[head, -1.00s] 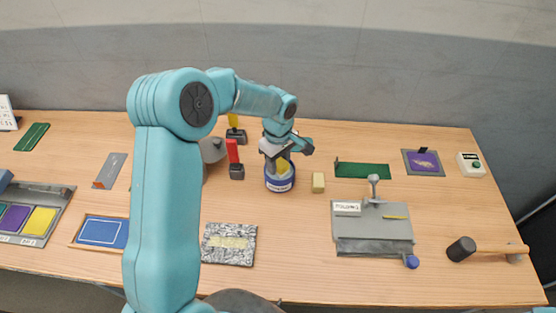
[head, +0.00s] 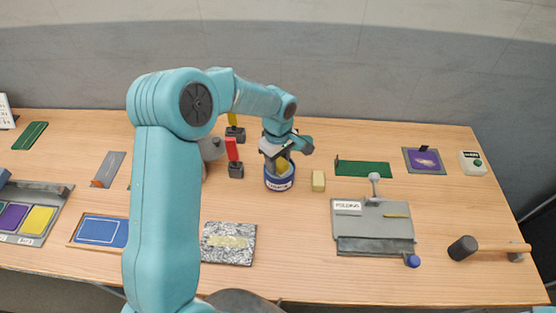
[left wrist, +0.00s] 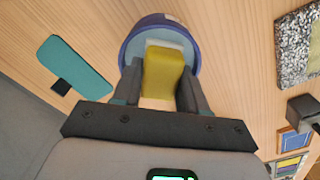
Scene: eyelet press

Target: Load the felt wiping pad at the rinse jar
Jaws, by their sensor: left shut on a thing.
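The rinse jar (head: 279,186) is a round container with a blue rim and a pale label, standing mid-table in the head view. The left wrist view shows its blue rim (left wrist: 126,47) and pale inside. My left gripper (head: 280,159) is over the jar, pointing down. It is shut on a yellow felt pad (left wrist: 163,72), which lies between the two dark fingers in the left wrist view. The pad's far end is at the jar's mouth, partly inside it; how deep I cannot tell. My right gripper is not in view.
A red-handled tool (head: 232,150) stands close on the left. A speckled plate (head: 228,243) lies in front. A grey press (head: 374,235) and a mallet (head: 462,248) are at right.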

